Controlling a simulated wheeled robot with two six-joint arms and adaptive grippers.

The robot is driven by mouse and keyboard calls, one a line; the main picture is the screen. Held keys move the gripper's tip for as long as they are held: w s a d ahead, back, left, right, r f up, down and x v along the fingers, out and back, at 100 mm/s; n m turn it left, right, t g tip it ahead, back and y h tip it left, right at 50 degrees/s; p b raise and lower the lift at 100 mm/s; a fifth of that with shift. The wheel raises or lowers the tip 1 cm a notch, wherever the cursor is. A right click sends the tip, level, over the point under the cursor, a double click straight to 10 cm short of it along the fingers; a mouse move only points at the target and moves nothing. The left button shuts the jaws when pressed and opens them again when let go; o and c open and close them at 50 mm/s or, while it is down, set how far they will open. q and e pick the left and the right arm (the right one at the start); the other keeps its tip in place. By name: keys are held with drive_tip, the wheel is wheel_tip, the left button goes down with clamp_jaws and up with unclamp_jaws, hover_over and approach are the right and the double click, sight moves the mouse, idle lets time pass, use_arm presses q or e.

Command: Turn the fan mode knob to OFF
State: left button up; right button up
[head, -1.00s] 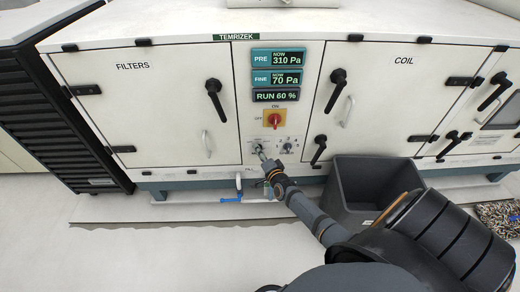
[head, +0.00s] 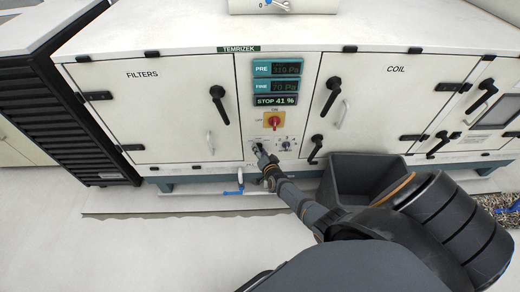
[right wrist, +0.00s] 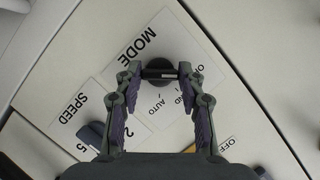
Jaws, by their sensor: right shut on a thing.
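The fan mode knob (right wrist: 158,63) is a black round knob with a bar grip, on a white plate marked MODE in the right wrist view. My right gripper (right wrist: 159,75) is shut on its bar, one finger at each end. The label near the knob is partly hidden; AUTO is readable. In the head view my right gripper (head: 259,152) is at the panel's lower left and covers the knob. The status display (head: 275,100) reads STOP 41 %. My left gripper is not in view.
The speed knob (head: 286,145) is just right of the gripper. A red rotary switch (head: 272,121) on a yellow plate is above. A grey bin (head: 350,171) stands on the floor beside my right arm. Black door handles (head: 218,103) stick out on both sides.

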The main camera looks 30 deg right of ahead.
idle(0.3)
drive_tip(key=o, duration=1.2)
drive_tip(key=shift+c, duration=0.2)
drive_tip(key=v, duration=1.2)
